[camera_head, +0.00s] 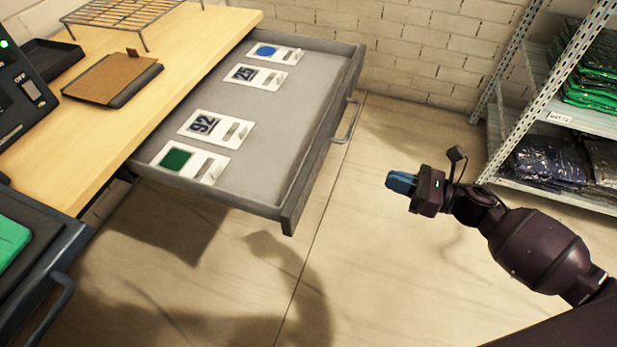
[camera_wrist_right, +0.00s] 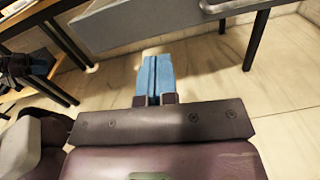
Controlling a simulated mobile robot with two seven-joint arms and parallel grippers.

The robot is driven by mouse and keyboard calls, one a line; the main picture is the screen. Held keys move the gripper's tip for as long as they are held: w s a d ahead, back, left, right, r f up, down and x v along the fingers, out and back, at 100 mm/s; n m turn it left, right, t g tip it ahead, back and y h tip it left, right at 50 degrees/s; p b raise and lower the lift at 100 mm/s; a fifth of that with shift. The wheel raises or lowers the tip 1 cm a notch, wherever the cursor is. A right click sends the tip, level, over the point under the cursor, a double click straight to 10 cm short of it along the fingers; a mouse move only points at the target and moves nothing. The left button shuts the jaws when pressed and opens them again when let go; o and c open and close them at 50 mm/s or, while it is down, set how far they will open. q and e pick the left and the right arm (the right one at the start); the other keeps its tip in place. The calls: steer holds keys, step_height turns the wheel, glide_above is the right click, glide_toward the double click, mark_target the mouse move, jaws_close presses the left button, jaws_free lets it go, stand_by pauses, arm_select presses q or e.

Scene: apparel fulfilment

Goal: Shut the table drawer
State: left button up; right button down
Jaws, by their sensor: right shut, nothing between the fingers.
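The table drawer (camera_head: 285,125) is pulled out from the wooden table (camera_head: 170,60) in the head view. It is grey, with a bar handle (camera_head: 347,122) on its front panel. White cards with a blue patch, numbers and a green patch lie inside it. My right gripper (camera_head: 390,181) is to the right of the drawer front, apart from it, with its blue fingers pointing left. Its fingers are shut together and empty. In the right wrist view the shut blue fingers (camera_wrist_right: 155,78) point toward a grey panel (camera_wrist_right: 160,20), apart from it.
A metal shelf rack (camera_head: 555,110) with bagged green and dark garments stands at the right. A brick wall (camera_head: 420,45) is behind. A dark unit with a handle (camera_head: 45,260) is at the lower left. The floor between drawer and gripper is clear.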

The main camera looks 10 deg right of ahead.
steer(key=n, duration=0.1)
steer(key=b, duration=0.1)
glide_toward(319, 162)
steer(key=shift+g, duration=0.3)
steer(key=x, duration=0.6)
steer(key=shift+w, duration=0.25)
arm_select(q)
steer(key=shift+w+d+f, duration=0.1)
steer(key=shift+w+f, duration=0.05)
arm_select(e)
steer(key=shift+w+a+r, duration=0.1)
steer(key=shift+w+a, duration=0.25)
steer(key=shift+a, duration=0.2)
